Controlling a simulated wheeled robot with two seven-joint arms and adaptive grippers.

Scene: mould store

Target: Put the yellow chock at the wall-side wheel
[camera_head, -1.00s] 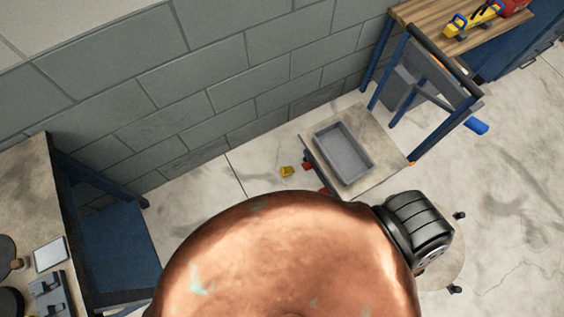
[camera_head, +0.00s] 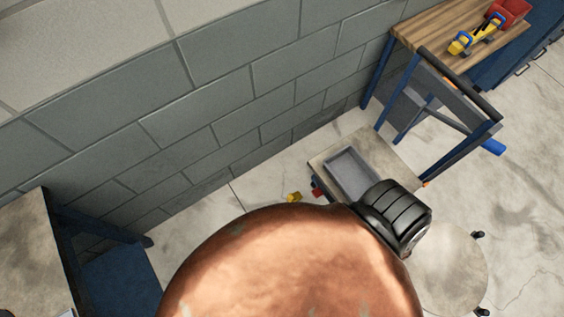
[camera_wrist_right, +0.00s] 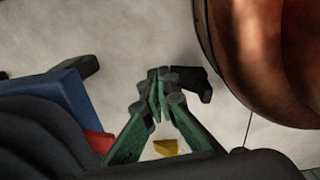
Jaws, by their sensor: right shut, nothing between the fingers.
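The yellow chock (camera_head: 294,197) lies on the floor in the head view, just left of a low trolley (camera_head: 326,166) and apart from it. A red part (camera_head: 316,191), perhaps a wheel, shows under the trolley's left corner beside the chock; the other wheels are hidden. In the right wrist view the chock (camera_wrist_right: 166,147) shows beyond the green fingers of my right gripper (camera_wrist_right: 165,75), which is shut and empty. A red part (camera_wrist_right: 98,141) and a blue frame (camera_wrist_right: 55,90) show left of it. My left gripper is not in view.
A large copper-coloured rounded shape hides the lower middle of the head view. A grey tray (camera_head: 347,176) sits on the trolley. The block wall (camera_head: 230,90) runs behind, and a blue-legged wooden bench (camera_head: 425,35) stands at upper right. Floor is clear left of the chock.

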